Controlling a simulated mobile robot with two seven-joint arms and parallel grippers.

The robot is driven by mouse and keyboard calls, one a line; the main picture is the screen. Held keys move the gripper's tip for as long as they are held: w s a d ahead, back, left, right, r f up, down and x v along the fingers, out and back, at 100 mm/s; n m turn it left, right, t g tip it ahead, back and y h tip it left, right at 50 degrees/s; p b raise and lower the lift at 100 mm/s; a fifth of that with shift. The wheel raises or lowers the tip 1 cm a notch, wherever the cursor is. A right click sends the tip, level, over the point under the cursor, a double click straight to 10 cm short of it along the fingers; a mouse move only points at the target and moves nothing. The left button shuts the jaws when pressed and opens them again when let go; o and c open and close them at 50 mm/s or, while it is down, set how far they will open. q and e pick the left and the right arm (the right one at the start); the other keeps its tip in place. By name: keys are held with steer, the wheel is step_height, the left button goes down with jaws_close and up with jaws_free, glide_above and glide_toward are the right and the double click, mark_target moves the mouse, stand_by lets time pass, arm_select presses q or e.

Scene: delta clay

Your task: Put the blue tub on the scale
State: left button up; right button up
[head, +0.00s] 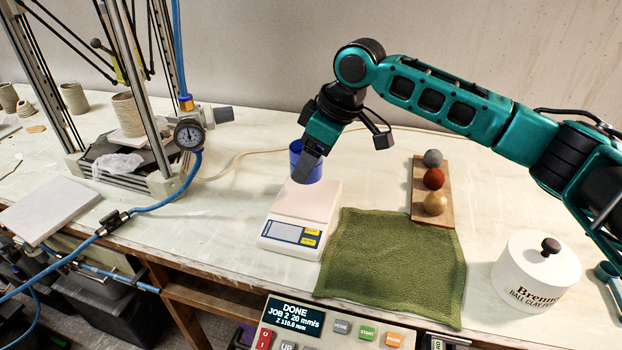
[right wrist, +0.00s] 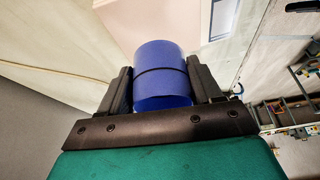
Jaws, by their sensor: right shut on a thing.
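The blue tub (head: 296,160) is a small blue cylinder at the far end of the scale in the head view. The white scale (head: 292,242) has a pale pan (head: 308,199) and a display with yellow buttons at its front. My right gripper (head: 303,176) is shut on the tub. In the right wrist view the tub (right wrist: 162,68) sits between the two dark fingers, with a corner of the scale (right wrist: 220,18) beyond it. I cannot tell whether the tub touches the pan. My left gripper is not in view.
A green cloth (head: 392,262) lies right of the scale. A wooden board (head: 447,212) with three balls stands behind it. A white lidded jar (head: 536,268) is at the right. A clay printer frame (head: 150,180) with a blue hose stands left.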

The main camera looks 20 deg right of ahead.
mark_target(311, 178)
step_height(311, 178, down, 4)
steer(key=shift+f, duration=0.25)
steer(key=o, duration=1)
steer(key=shift+f, duration=0.1)
steer(key=shift+o, duration=0.2)
steer(key=v, duration=1.2)
steer(key=shift+p, duration=0.3)
